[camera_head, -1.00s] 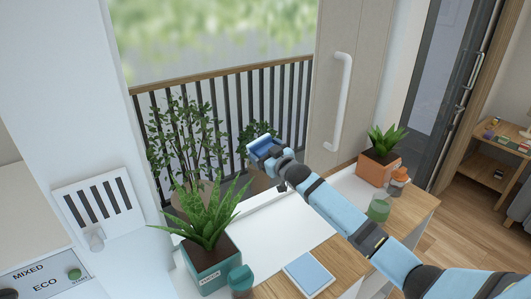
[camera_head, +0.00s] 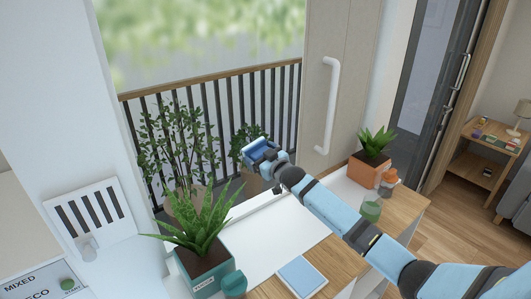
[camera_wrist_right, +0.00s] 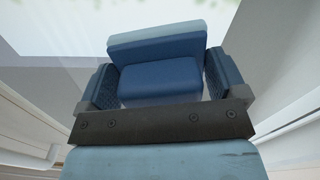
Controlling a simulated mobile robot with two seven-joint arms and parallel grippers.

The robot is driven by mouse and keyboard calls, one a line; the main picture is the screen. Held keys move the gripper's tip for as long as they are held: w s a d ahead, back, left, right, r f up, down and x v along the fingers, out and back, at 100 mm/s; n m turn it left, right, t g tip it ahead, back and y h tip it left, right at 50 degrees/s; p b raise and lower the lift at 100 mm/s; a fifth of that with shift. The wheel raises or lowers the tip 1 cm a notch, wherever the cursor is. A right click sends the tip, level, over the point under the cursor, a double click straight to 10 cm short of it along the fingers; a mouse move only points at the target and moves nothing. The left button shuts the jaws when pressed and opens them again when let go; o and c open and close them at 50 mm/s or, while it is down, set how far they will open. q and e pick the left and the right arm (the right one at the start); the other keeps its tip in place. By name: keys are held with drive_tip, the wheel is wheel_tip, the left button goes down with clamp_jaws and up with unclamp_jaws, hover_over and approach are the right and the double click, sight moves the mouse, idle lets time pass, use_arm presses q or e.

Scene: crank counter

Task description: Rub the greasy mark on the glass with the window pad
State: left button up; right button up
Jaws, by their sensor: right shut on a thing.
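The window pad (camera_head: 261,150) is blue with a paler face. My right gripper (camera_head: 264,157) is shut on it and holds it up in front of the window glass (camera_head: 200,45), above the back of the counter. In the right wrist view the pad (camera_wrist_right: 155,80) sits between both fingers, its light-blue layer on the far side. I cannot tell whether the pad touches the glass. I cannot make out the greasy mark in either view. My left gripper is out of view.
A spiky plant in a teal pot (camera_head: 207,275) stands at the left of the counter. A blue-and-white flat item (camera_head: 302,276) lies at the front. An orange pot (camera_head: 368,170), an orange-topped jar (camera_head: 389,180) and a green cup (camera_head: 371,211) stand right. A white handle (camera_head: 328,105) projects from the panel.

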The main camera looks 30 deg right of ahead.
drive_tip(key=shift+s+a+r, duration=0.1)
drive_tip(key=shift+a, duration=0.8)
drive_tip(key=shift+s+a+p, duration=0.1)
drive_tip(key=shift+s+p, duration=0.35)
drive_tip(key=shift+p, duration=0.25)
drive_tip(key=shift+s+d+p, duration=0.25)
drive_tip(key=shift+s+p, duration=0.4)
drive_tip(key=shift+s, duration=0.55)
drive_tip(key=shift+s+d+p, duration=0.25)
drive_tip(key=shift+s+p, duration=0.35)
drive_tip(key=shift+s, duration=0.6)
drive_tip(key=shift+s, duration=0.1)
